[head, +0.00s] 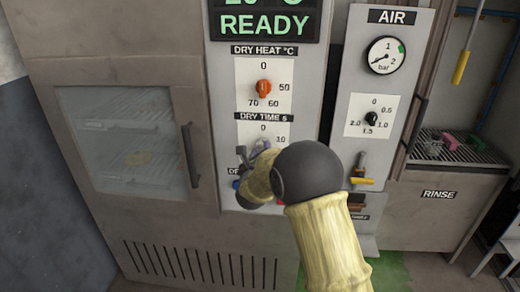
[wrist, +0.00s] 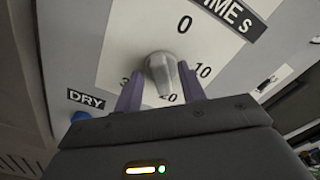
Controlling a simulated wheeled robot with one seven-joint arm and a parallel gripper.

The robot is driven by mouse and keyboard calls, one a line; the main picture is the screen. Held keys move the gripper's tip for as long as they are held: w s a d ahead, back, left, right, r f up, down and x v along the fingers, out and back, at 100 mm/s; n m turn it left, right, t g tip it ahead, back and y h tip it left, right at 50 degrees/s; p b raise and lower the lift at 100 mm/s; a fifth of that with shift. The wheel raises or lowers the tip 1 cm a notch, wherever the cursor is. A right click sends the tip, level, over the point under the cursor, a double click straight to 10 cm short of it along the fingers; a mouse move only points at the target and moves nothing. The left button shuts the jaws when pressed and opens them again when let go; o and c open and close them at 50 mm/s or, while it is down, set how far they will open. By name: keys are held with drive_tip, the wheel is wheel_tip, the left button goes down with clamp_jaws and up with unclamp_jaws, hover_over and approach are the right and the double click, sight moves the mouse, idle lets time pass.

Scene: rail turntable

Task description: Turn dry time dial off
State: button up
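The dry time dial is a grey knob (wrist: 160,72) on a white scale plate (wrist: 118,40) in the wrist view. The scale reads 0 at the top, 10 at right, a partly hidden 20 at the bottom and 30 at left. The knob's ridge points down, close to the 20. My gripper (wrist: 162,82) has its two purple fingers apart, one on each side of the knob. Small gaps seem to show; contact cannot be told. In the head view my gripper (head: 262,158) covers most of the dial, under the DRY TIME label (head: 264,116).
Above sits the orange dry heat knob (head: 264,88), under a READY display (head: 265,24). A blue button (wrist: 80,117) is below left of the dial. The AIR panel (head: 391,17) stands right, a glass-doored cabinet with a dark handle (head: 190,155) left.

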drive_tip(key=shift+w, duration=0.1)
clamp_jaws()
